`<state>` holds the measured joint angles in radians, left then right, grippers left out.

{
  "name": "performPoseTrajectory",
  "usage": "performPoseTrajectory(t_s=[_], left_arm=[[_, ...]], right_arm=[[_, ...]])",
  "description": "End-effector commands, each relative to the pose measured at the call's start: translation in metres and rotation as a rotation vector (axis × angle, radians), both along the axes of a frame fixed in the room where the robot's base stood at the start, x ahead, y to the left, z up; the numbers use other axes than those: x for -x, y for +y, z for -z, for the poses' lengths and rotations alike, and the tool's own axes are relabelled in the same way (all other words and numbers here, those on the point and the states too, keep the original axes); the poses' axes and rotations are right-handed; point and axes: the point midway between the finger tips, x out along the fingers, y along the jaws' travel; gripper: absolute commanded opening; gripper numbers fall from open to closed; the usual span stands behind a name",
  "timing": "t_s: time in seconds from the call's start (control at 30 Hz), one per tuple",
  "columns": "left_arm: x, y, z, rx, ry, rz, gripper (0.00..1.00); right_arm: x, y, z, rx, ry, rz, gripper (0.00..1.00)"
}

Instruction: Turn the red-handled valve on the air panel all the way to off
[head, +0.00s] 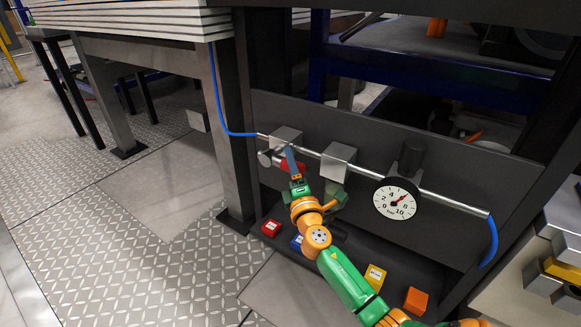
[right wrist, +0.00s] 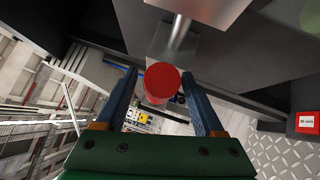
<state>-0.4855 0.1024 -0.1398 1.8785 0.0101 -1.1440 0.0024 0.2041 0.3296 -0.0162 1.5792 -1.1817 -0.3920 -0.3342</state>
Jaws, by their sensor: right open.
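The air panel (head: 345,115) is a dark upright plate with a silver pipe across it. The red handle (head: 299,166) of the valve sits at the panel's left, below a silver block (head: 286,136). My right gripper (head: 290,157) is at the handle, its blue finger covering part of it. In the right wrist view the round red handle end (right wrist: 162,80) lies between the two open fingers (right wrist: 161,72), with gaps visible on both sides. The handle's far part is hidden behind its end. My left gripper is not in view.
A round gauge (head: 396,200) with a red needle and a second silver block (head: 338,160) sit further right along the pipe. Red, blue, yellow and orange tagged blocks (head: 375,277) lie below the panel. A steel table leg (head: 222,140) stands close at left.

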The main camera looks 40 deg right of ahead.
Motion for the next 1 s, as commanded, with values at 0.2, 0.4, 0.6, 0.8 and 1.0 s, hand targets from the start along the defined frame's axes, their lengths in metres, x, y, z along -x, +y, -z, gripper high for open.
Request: performPoseTrajectory(t_s=[0.2, 0.4, 0.6, 0.8, 1.0], left_arm=[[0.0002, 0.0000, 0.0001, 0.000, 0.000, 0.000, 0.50], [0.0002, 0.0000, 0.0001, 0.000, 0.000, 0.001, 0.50], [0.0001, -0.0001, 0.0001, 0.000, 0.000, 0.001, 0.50], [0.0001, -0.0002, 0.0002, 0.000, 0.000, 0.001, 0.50], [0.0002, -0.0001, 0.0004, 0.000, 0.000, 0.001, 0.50]], right_arm=[[0.0002, 0.0001, 0.0003, 0.000, 0.000, 0.000, 0.54], [0.0003, 0.0003, 0.0004, -0.001, 0.001, -0.001, 0.00], [0.0003, 0.0002, 0.0006, -0.001, 0.001, -0.001, 0.00], [0.0004, 0.0003, 0.0007, -0.001, 0.001, -0.001, 0.00], [0.0004, 0.0003, 0.0009, -0.001, 0.001, -0.001, 0.00]])
